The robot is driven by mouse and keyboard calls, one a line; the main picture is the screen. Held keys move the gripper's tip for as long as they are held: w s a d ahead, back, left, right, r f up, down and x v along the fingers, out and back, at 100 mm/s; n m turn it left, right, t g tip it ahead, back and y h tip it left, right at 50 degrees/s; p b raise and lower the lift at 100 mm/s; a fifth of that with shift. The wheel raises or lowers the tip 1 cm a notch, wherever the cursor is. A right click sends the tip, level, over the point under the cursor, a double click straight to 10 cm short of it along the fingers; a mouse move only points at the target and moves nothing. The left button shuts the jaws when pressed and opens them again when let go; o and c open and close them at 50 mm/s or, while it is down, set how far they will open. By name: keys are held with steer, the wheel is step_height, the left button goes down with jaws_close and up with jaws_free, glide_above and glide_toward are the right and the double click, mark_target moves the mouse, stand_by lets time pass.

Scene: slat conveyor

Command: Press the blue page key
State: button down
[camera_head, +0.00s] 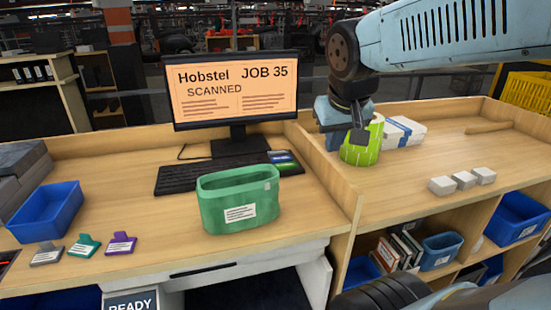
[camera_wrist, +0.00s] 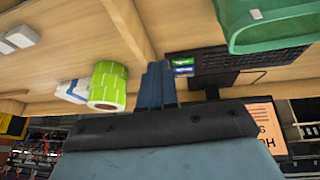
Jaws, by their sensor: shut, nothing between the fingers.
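The blue page key (camera_head: 280,157) is at the right end of the black keyboard (camera_head: 205,175), beside a green key (camera_head: 287,168). The wrist view shows the blue key (camera_wrist: 184,69) and green key (camera_wrist: 182,62) just right of my fingers. My gripper (camera_head: 359,138) is shut and empty, over the right-hand bench by a lime-green roll, clear of the keys to their right. Its closed fingers (camera_wrist: 158,68) show in the wrist view. The monitor (camera_head: 236,90) reads "Hobstel JOB 35 SCANNED".
A green bin (camera_head: 238,205) stands in front of the keyboard and hides part of it. A raised wooden divider (camera_head: 325,165) separates the benches. The lime-green roll (camera_head: 361,150) and a white box (camera_head: 404,133) stand near my gripper. White blocks (camera_head: 463,180) lie to the right.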

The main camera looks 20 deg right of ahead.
steer(key=w+d+f+h, duration=0.1)
steer(key=w+f+h, duration=0.15)
steer(key=w, duration=1.15)
steer(key=t+h, duration=0.1)
steer(key=h, duration=0.2)
glide_above(280, 159)
step_height(280, 159, down, 4)
steer(key=shift+f, duration=0.15)
steer(key=shift+f, duration=0.15)
steer(key=shift+f, duration=4.25)
